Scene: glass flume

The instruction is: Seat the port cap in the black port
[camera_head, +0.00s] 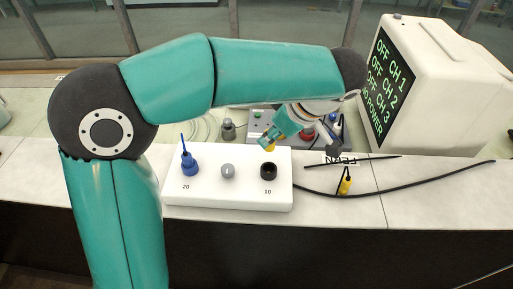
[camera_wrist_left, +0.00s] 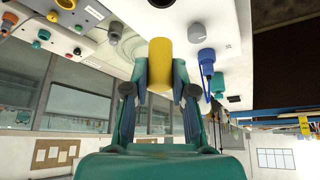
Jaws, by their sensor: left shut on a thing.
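My left gripper (camera_head: 272,140) is shut on a yellow cylinder, the port cap (camera_head: 267,147), just behind and above the black port (camera_head: 268,170). In the left wrist view the cap (camera_wrist_left: 160,68) sits between the two fingers of the gripper (camera_wrist_left: 160,90) and is apart from the blue plug. The black port is on the right of the white box (camera_head: 225,196), above the "10" mark, and looks empty. My right gripper is not in view.
On the box stand a grey knob (camera_head: 228,171) and a blue plug (camera_head: 190,164). Behind it is a grey panel with a red button (camera_head: 308,134). A monitor (camera_head: 430,85) stands right. A black cable (camera_head: 420,185) and a yellow connector (camera_head: 345,186) lie on the bench.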

